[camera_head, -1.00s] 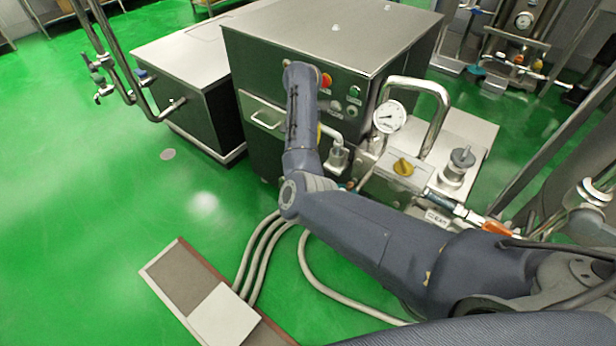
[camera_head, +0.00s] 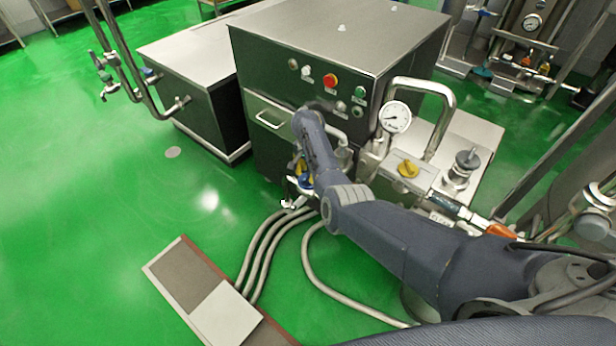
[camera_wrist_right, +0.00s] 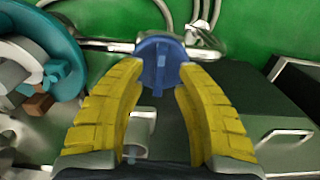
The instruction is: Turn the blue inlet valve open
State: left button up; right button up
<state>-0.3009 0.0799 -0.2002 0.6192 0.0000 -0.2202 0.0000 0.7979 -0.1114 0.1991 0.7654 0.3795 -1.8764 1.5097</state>
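The blue valve knob (camera_wrist_right: 160,58) shows in the right wrist view, with a raised bar across its face, on a metal pipe fitting. My right gripper (camera_wrist_right: 160,68) has two yellow fingers, spread apart, with their tips at the left and right edges of the knob. I cannot tell whether the tips touch it. In the head view the right gripper (camera_head: 302,180) is low at the front of the steel machine, partly hidden by my own arm. A little blue shows among its yellow fingers there. My left gripper is not in view.
The steel machine (camera_head: 335,42) has buttons and a drawer handle (camera_head: 270,120). Beside it are a pressure gauge (camera_head: 396,117), a yellow knob (camera_head: 408,168) and an orange handle (camera_head: 502,231). Hoses (camera_head: 262,250) run over the green floor. A teal ring (camera_wrist_right: 75,45) is left of the fingers.

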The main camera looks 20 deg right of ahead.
jog(key=shift+f, duration=0.9)
jog(key=shift+o, duration=0.4)
grip_shut()
